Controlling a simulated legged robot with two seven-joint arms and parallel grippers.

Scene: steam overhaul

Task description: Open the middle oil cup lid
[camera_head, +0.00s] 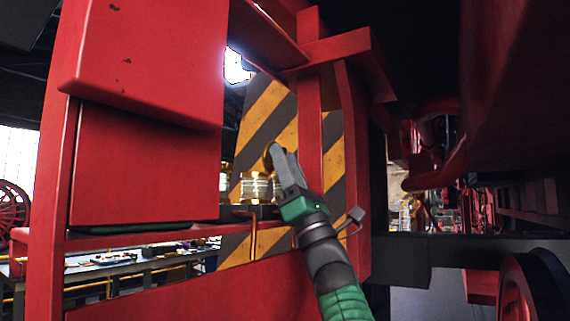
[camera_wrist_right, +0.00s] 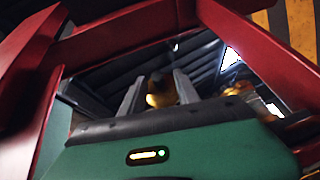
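Brass-and-glass oil cups stand in a row on a ledge inside the red frame. In the head view, one cup (camera_head: 255,187) is just left of my right gripper (camera_head: 277,155), and another (camera_head: 224,184) is further left, partly behind a red panel. A rounded brass part, perhaps a raised lid, shows at my right fingertips. In the right wrist view, the fingers (camera_wrist_right: 158,88) stand apart with a brass piece (camera_wrist_right: 160,92) between or just beyond them; contact cannot be told. More brass parts (camera_wrist_right: 238,89) show to the right. My left gripper is out of view.
Red panels (camera_head: 145,165) and a red upright (camera_head: 310,125) border the opening around my right arm. A yellow-and-black striped plate (camera_head: 265,115) stands behind the cups. A copper pipe (camera_head: 252,236) hangs below the ledge. A workbench (camera_head: 120,265) is far left.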

